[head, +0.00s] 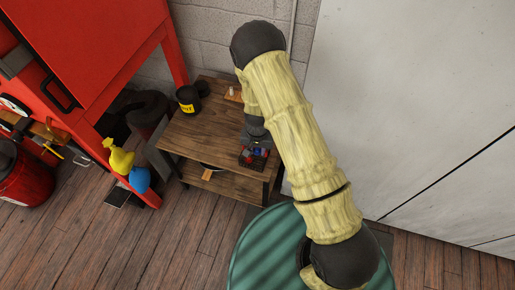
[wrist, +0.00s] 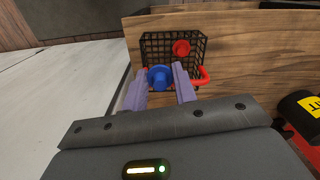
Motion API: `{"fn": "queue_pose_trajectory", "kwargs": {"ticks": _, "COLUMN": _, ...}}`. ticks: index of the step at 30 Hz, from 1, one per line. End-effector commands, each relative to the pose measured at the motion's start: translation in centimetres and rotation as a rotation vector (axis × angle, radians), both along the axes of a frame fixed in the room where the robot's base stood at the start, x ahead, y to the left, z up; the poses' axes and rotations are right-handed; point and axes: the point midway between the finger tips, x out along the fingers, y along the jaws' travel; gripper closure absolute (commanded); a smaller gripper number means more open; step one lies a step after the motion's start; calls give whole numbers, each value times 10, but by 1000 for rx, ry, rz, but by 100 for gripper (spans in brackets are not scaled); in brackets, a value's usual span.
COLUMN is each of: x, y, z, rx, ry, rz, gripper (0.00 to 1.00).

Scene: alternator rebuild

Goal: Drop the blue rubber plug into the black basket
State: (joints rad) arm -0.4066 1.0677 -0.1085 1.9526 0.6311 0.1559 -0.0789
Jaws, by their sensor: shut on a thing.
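The blue rubber plug (wrist: 159,78) sits between the two purple fingers of my gripper (wrist: 160,71) in the wrist view, and the fingers are shut on it. The black basket (wrist: 147,42) is an open wire mesh basket directly behind the plug in that view. The plug overlaps the basket's near edge in the picture; I cannot tell its exact height over it. In the head view the basket (head: 244,163) is at the right front of the wooden table, with my gripper (head: 256,146) right above it. The plug shows as a small blue spot (head: 257,151) there.
A red round piece (wrist: 181,48) lies in the basket, and a red curved piece (wrist: 203,76) is at its right edge. A black can with a yellow label (head: 187,98) stands on the wooden table (head: 205,130). A white wall panel (head: 420,90) is to the right.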

Motion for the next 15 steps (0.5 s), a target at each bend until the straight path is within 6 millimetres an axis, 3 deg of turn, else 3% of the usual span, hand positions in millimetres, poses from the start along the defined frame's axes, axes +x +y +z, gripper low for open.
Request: {"fn": "queue_pose_trajectory", "kwargs": {"ticks": 15, "x": 0, "y": 0, "z": -43, "rx": 0, "ry": 1, "rz": 0, "gripper": 94}}
